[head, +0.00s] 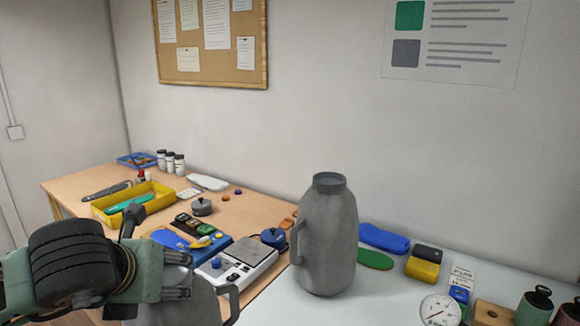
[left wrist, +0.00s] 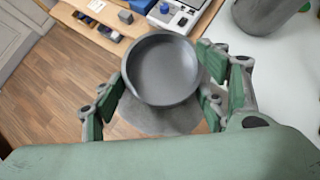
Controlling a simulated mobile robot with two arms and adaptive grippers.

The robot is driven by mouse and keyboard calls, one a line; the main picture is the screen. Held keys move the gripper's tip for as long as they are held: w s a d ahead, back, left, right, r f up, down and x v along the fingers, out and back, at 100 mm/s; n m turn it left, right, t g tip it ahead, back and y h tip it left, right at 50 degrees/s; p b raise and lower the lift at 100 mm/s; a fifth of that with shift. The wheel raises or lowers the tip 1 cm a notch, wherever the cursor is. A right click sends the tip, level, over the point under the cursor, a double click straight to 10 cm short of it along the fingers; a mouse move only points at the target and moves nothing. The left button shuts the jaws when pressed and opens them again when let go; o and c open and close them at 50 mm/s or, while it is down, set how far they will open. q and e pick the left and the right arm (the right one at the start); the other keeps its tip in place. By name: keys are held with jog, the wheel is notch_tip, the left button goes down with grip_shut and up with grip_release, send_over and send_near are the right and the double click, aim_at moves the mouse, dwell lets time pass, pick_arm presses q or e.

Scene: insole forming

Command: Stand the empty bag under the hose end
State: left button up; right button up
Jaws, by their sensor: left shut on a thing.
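A grey, jug-shaped bag (head: 203,306) with a side handle is at the bottom left of the head view, partly cut off by the frame and hidden by my gripper. In the left wrist view its round, empty-looking mouth (left wrist: 160,68) sits between the fingers. My left gripper (head: 178,278) is shut on it near the top; its fingers also show in the left wrist view (left wrist: 162,82). A second grey jug-shaped bag (head: 326,245) stands upright on the white table. I see no hose end. My right gripper is not in view.
The white table (head: 385,290) holds a dial gauge (head: 439,311), a yellow-black block (head: 424,264) and green weights (head: 534,306) at right. The wooden table (head: 245,207) holds a yellow tray (head: 118,214) and a white scale (head: 240,262). Wooden floor (left wrist: 45,95) shows below left.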

aim_at(182, 279)
pick_arm(q)
jog(key=shift+m+h, duration=0.4)
jog(key=shift+m, duration=0.1)
jog(key=shift+s+d, duration=0.15)
jog(key=shift+d, duration=1.95)
jog(key=shift+a, duration=0.15)
